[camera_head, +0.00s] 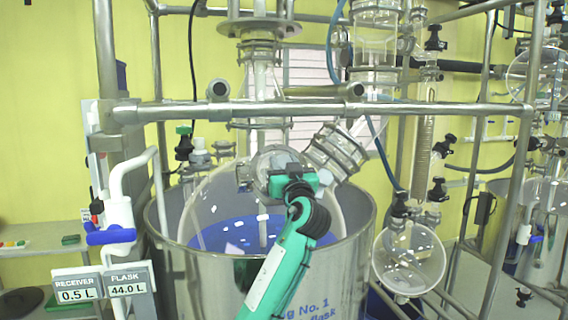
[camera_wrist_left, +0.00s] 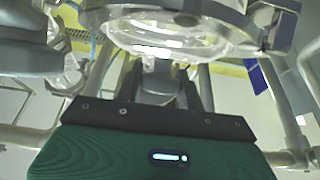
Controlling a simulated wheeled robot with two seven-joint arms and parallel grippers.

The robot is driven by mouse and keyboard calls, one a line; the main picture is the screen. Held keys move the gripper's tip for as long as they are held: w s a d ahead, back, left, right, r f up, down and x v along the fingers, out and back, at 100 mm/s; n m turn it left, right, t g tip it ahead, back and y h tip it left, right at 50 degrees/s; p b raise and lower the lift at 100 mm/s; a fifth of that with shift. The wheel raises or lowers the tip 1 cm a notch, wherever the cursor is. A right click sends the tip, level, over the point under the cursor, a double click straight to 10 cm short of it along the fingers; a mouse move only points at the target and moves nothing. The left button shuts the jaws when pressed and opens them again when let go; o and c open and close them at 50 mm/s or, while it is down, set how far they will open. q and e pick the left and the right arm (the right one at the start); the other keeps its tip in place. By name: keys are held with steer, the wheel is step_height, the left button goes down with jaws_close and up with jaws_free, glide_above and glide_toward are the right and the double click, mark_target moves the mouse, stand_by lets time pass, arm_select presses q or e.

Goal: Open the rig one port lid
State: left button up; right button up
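The rig one vessel is a large round glass flask (camera_head: 208,205) sitting in a steel bath marked "No. 1" (camera_head: 185,278). A glass port with a round rim (camera_head: 272,158) is on its front top, and I cannot clearly tell its lid from the rim. My left gripper (camera_head: 284,172) is right at this port, in front of it, and its green body hides part of it. In the left wrist view the round clear glass rim (camera_wrist_left: 185,42) fills the top, just beyond the fingers (camera_wrist_left: 160,82). Whether the fingers touch or hold anything is unclear. My right gripper is out of view.
A steel rail (camera_head: 300,108) crosses above the port. A clamped glass neck (camera_head: 338,150) rises close to its right. A white pipe with a blue-handled valve (camera_head: 111,236) stands at left. A round receiver flask (camera_head: 408,258) hangs at right.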

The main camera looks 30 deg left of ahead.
arm_select(q)
jaws_close()
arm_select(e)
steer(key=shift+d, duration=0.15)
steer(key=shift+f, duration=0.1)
